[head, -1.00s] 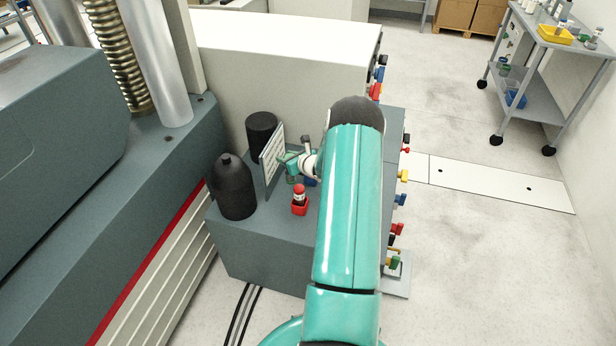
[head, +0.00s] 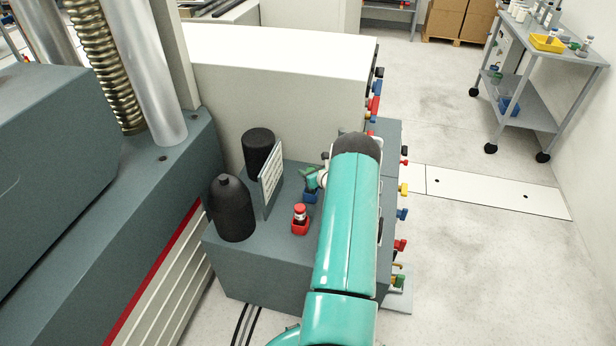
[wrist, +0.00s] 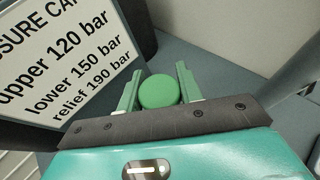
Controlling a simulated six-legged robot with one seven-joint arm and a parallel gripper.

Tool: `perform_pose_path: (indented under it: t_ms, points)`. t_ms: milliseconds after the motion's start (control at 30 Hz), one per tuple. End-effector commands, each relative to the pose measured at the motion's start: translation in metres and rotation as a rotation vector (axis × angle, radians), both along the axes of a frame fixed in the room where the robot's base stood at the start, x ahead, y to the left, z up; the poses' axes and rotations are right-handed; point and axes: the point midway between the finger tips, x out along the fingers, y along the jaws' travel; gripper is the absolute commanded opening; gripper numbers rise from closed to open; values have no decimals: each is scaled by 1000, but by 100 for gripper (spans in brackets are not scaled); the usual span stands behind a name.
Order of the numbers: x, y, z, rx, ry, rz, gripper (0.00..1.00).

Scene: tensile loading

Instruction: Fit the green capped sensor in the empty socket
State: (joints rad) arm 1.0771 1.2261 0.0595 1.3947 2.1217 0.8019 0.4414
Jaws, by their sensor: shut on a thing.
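The green capped sensor shows as a round green cap (wrist: 158,91) between my two finger pads in the wrist view. My gripper (wrist: 158,88) is shut on it; the cap hides the sensor's lower part. In the head view my gripper (head: 311,178) is over a blue socket (head: 311,196) on the grey cabinet top, partly behind my arm. I cannot tell whether the sensor is inside this socket or above it. A red socket (head: 300,228) nearer the camera holds a red-capped sensor (head: 299,212).
A sign plate (head: 270,184) stands just left of the gripper; it is large in the wrist view (wrist: 60,60). Coloured valve handles (head: 403,189) line the cabinet's right side.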

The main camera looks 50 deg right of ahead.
Motion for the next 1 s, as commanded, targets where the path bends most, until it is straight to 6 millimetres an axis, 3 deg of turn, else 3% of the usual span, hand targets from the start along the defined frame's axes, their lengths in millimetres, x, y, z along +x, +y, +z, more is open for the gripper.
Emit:
perform_pose_path:
  t_ms: [167,533,567,667,1000]
  points:
    - [1,-1,-25,0,2,0,8]
    - [4,-2,-28,-1,0,0,8]
    - [4,-2,-29,-1,1,0,40]
    - [4,-2,-28,-1,1,0,57]
    - [4,-2,-26,-1,1,0,57]
